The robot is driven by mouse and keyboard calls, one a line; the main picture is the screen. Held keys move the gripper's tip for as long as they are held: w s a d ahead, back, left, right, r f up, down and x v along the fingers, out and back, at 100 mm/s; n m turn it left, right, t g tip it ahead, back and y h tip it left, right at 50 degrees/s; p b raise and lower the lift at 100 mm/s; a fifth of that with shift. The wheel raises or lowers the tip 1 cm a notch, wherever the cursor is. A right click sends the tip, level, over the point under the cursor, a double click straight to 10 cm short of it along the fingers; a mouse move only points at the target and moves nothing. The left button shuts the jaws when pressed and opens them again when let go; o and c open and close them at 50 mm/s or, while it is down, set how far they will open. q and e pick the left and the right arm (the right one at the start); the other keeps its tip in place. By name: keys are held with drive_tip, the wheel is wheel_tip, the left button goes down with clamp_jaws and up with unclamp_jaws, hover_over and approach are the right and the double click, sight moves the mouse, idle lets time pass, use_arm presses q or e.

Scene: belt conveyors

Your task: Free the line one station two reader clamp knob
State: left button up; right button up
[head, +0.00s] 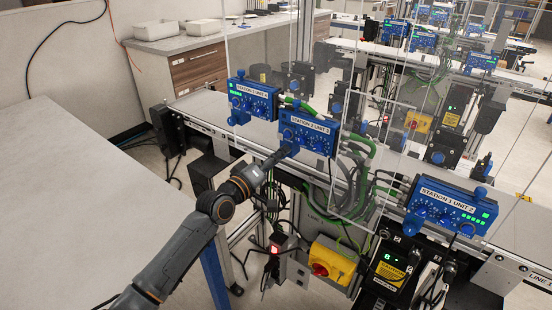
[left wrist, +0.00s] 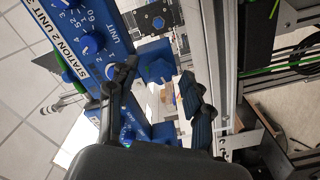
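A blue reader unit (head: 308,133), whose label looks like STATION 2 UNIT 3, is mounted on the conveyor's side rail in the head view. Its blue clamp knob (head: 289,149) sticks out below its left end. My left gripper (head: 280,156) reaches up to this knob from the lower left. In the left wrist view the gripper (left wrist: 153,82) has its two dark fingers apart, with a blue knob (left wrist: 156,66) between and just beyond the tips. I cannot tell whether a finger touches it. The labelled reader (left wrist: 92,60) is at the left there. My right gripper is not in view.
Another blue reader (head: 253,98) sits close by on the left, and the STATION 1 UNIT 2 reader (head: 450,205) is on the right. Clear panels rise behind. A yellow box with a red switch (head: 332,262) and green cables are below. A grey table (head: 70,190) fills the left.

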use_arm(q)
drive_tip(key=v, duration=1.2)
idle(0.3)
